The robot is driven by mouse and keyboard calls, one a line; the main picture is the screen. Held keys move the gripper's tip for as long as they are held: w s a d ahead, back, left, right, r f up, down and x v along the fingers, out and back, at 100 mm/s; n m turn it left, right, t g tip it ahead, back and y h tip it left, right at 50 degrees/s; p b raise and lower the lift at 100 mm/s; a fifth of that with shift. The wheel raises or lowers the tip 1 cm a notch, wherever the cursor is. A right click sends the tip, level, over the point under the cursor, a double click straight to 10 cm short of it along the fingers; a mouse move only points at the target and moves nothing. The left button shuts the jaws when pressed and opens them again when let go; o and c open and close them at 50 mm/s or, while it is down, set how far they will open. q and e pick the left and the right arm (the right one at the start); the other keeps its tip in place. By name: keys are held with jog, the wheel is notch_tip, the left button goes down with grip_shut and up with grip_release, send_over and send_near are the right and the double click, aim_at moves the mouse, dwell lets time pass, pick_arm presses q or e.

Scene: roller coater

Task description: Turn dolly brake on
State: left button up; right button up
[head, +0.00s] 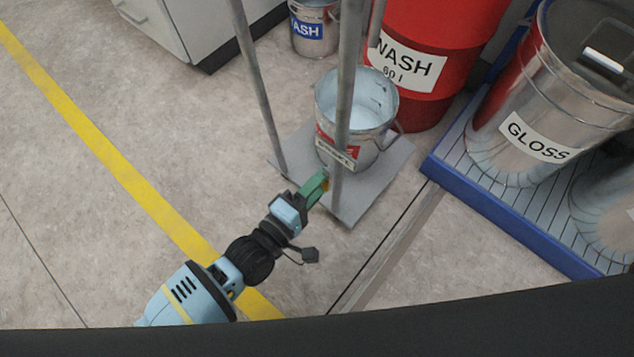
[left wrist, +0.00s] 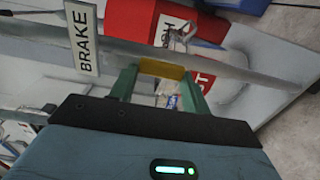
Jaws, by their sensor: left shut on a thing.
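The dolly (head: 385,180) is a grey plate on the floor with upright grey posts. My left gripper (head: 322,184) has green fingers and is at the front post of the dolly. In the left wrist view its fingers (left wrist: 161,76) are shut on a yellow brake handle (left wrist: 162,69), one finger at each end of it. A white BRAKE label (left wrist: 82,40) is on the post beside the handle. In the head view the handle is mostly hidden by the fingers. My right gripper is not in view.
An open metal bucket (head: 338,110) stands on the dolly. A red WASH drum (head: 440,40) is behind it. A GLOSS drum (head: 535,90) stands on a blue-edged pallet (head: 480,205) to the right. Floor (head: 90,190) at left is clear.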

pick_arm(q)
jog(key=o, duration=1)
jog(key=shift+s+d, duration=0.15)
jog(key=o, duration=0.4)
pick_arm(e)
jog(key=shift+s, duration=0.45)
pick_arm(q)
jog(key=shift+p+v, duration=1.05)
jog(key=shift+v, duration=2.85)
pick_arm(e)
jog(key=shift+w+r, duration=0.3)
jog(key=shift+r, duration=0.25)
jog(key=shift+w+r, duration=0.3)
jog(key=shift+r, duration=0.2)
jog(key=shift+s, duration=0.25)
